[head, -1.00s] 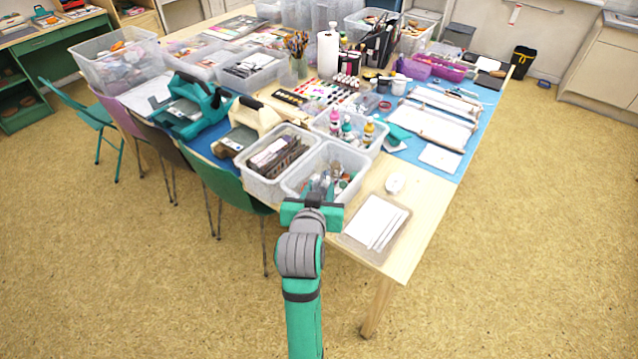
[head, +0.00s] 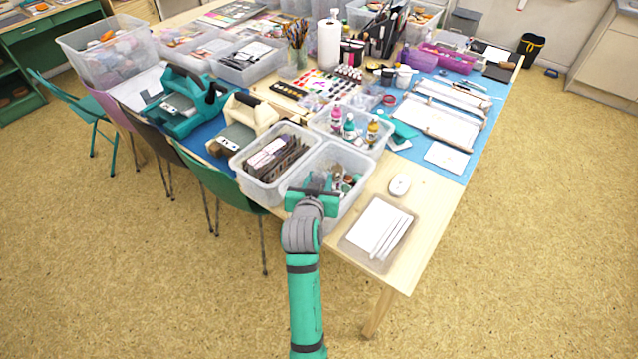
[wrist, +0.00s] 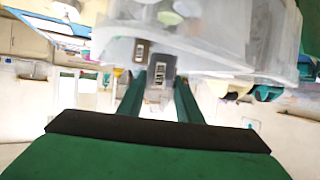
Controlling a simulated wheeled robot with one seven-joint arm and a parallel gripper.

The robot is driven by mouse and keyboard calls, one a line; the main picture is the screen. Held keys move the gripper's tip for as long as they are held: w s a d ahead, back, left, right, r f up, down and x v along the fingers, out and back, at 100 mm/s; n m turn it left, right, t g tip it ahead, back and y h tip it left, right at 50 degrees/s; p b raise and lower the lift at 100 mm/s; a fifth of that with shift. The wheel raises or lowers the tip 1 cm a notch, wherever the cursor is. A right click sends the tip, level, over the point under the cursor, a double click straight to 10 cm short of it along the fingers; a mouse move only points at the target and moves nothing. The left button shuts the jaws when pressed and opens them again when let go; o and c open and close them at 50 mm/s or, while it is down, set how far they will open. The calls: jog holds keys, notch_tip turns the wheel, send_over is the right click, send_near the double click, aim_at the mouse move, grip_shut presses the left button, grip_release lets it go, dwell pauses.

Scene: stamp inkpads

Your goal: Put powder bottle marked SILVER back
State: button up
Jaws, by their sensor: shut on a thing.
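My gripper (head: 318,192) is at the near edge of a clear bin (head: 352,207) in the head view, with my wrist covering part of it. In the wrist view its two fingers (wrist: 152,72) reach toward a large translucent container (wrist: 225,62). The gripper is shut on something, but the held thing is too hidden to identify. No label reading SILVER can be made out. Several bottles, with pink, teal and yellow parts, stand in another clear bin (head: 374,152) just behind.
A clear bin of dark packets (head: 247,183) stands to the left. Bare wood (head: 425,215) is free at the right edge. A green chair (head: 225,192) stands at the left.

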jog(key=f, duration=0.1)
jog(key=w+f, duration=0.1)
jog(key=f, duration=0.1)
jog(key=shift+f, duration=0.25)
jog(key=shift+s+f, duration=0.15)
jog(key=shift+s, duration=0.15)
jog(key=shift+f, duration=0.1)
jog(key=o, duration=0.9)
jog(key=shift+o, duration=0.8)
jog(key=shift+w, duration=0.2)
jog(key=shift+s+a, duration=0.1)
jog(key=shift+s, duration=0.15)
jog(key=v, duration=1.1)
jog(key=shift+s+r, duration=0.3)
jog(key=shift+r, duration=0.05)
